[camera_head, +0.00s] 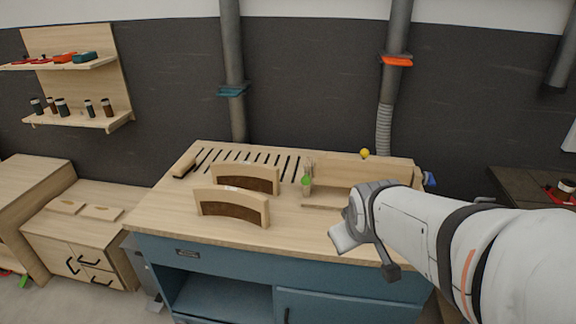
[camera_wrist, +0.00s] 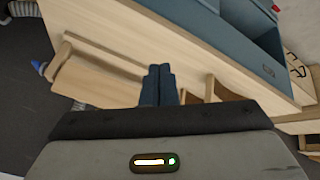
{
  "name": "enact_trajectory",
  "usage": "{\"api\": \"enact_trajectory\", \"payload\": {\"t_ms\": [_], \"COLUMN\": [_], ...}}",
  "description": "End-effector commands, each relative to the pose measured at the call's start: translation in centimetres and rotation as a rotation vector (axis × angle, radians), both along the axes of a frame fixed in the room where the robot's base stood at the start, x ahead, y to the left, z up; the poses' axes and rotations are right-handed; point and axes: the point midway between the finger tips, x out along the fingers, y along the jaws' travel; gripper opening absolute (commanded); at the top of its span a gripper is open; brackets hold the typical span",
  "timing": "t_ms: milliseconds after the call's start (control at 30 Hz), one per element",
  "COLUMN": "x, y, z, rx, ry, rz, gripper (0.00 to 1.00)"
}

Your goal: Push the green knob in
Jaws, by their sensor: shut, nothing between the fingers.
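The small green knob (camera_head: 306,181) sticks out at the left end of a low wooden block (camera_head: 360,172) on the workbench top. A yellow knob (camera_head: 364,153) is on the block's top rear, and a blue knob (camera_head: 430,180) is at its right end. The blue knob also shows at the left of the wrist view (camera_wrist: 38,67); the green knob is not visible there. My gripper (camera_wrist: 158,72) is shut and empty, its dark fingers together over the bench top. In the head view my wrist is in front and to the right of the green knob, clearly apart from it.
Two curved wooden pieces (camera_head: 232,207) stand upright on the workbench (camera_head: 290,238), left of the green knob. A slotted area (camera_head: 250,157) lies behind them. Pipes rise behind the bench. A wall shelf (camera_head: 85,122) with jars hangs at left. The bench's front left is clear.

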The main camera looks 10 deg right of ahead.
Motion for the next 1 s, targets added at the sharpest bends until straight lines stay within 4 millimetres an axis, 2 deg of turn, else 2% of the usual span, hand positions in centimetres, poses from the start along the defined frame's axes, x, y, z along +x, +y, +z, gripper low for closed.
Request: {"api": "enact_trajectory", "payload": {"t_ms": [33, 200, 300, 433, 533, 633, 800, 1000], "x": [2.2, 9.0, 12.1, 15.2, 16.5, 16.9, 16.6, 16.1], "y": [-1.1, -3.6, -3.2, -3.0, -2.3, -1.5, -0.6, -0.2], "z": [-1.7, -3.8, -5.2, -6.9, -8.2, -9.1, -9.8, -9.7], "rx": [-0.065, -0.313, -0.422, -0.587, -0.695, -0.785, -0.885, -0.93], "ry": [-0.047, -0.24, -0.367, -0.536, -0.678, -0.82, -1.011, -1.106], "rz": [0.069, 0.325, 0.534, 0.741, 0.881, 0.987, 1.074, 1.096], "gripper": [0.0, 0.0, 0.0, 0.0, 0.0, 0.0, 0.0, 0.0]}}
